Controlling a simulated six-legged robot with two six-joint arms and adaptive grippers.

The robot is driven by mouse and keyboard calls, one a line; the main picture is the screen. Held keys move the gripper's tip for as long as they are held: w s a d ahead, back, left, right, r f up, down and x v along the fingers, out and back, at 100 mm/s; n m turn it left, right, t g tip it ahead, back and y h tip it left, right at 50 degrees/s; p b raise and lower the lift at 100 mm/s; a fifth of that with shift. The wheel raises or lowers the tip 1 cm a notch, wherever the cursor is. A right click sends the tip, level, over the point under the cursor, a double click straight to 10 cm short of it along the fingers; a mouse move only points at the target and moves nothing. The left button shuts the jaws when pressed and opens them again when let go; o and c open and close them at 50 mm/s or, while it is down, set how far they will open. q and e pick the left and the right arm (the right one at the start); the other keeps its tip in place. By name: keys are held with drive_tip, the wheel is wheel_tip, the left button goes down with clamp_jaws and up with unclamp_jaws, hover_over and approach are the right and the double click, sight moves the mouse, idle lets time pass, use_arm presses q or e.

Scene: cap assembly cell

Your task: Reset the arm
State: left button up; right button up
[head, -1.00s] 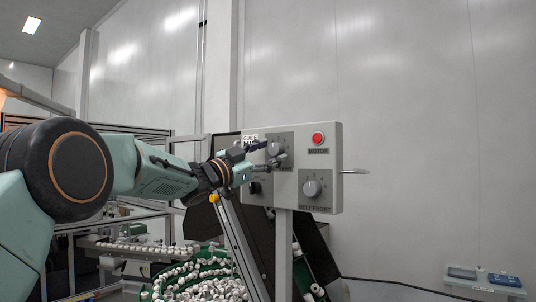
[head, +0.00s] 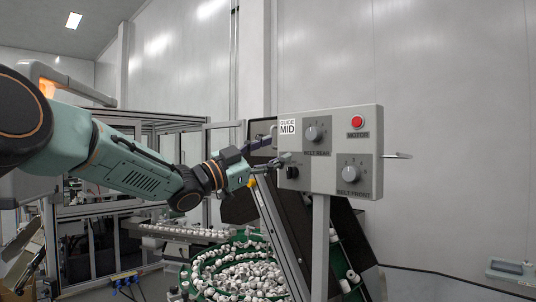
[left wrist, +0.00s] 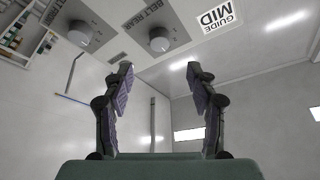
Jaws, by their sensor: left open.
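My left arm comes in from the left in the head view. Its gripper (head: 270,155) is open and empty, just left of the grey control box (head: 333,118). In the left wrist view the two fingers (left wrist: 157,85) are spread apart with nothing between them. The box carries a rear belt knob (head: 313,134), a front belt knob (head: 350,173), a red motor button (head: 357,121) and a small black switch (head: 292,172). A "GUIDE MID" label (head: 287,127) sits at its upper left. My right gripper is not in view.
The box stands on a grey post (head: 320,245). A green bowl (head: 189,283) full of white caps lies below my left arm. A metal frame machine (head: 160,121) stands behind the arm. A thin rod (head: 398,156) sticks out right of the box.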

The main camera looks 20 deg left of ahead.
use_arm(q)
drive_tip(key=shift+s+a+f, duration=0.1)
drive_tip(key=shift+s+a, duration=0.15)
drive_tip(key=shift+s, duration=0.3)
drive_tip(key=shift+w, duration=0.1)
drive_tip(key=shift+f, duration=0.1)
drive_tip(key=s+d+f+n+g+y+b, duration=0.2)
drive_tip(key=s+f+n+y+b, duration=0.15)
drive_tip(key=f, duration=1.35)
drive_tip(key=s+d+f+n+g+y+b, duration=0.1)
drive_tip(key=s+f+n+g+y+b, duration=0.3)
drive_tip(key=f, duration=1.2)
drive_tip(key=d+f+n+y+b, duration=0.2)
drive_tip(key=f+n, duration=0.3)
drive_tip(key=f, duration=1.2)
drive_tip(key=s+f+n+g+y+b, duration=0.1)
drive_tip(key=s+f+g+b, duration=0.2)
drive_tip(key=s+f, duration=0.65)
drive_tip(key=s+f+n+g+b, duration=0.1)
drive_tip(key=s+f+g+b, duration=0.2)
drive_tip(key=s+f, duration=0.7)
drive_tip(key=s+d+f+g+y+b, duration=0.1)
drive_tip(key=s+f+g+b, duration=0.5)
drive_tip(key=s+f, duration=1.4)
wheel_tip(320, 180, down, 2)
drive_tip(key=b, duration=0.3)
drive_tip(key=shift+s+b, duration=0.2)
drive_tip(key=shift+b, duration=0.15)
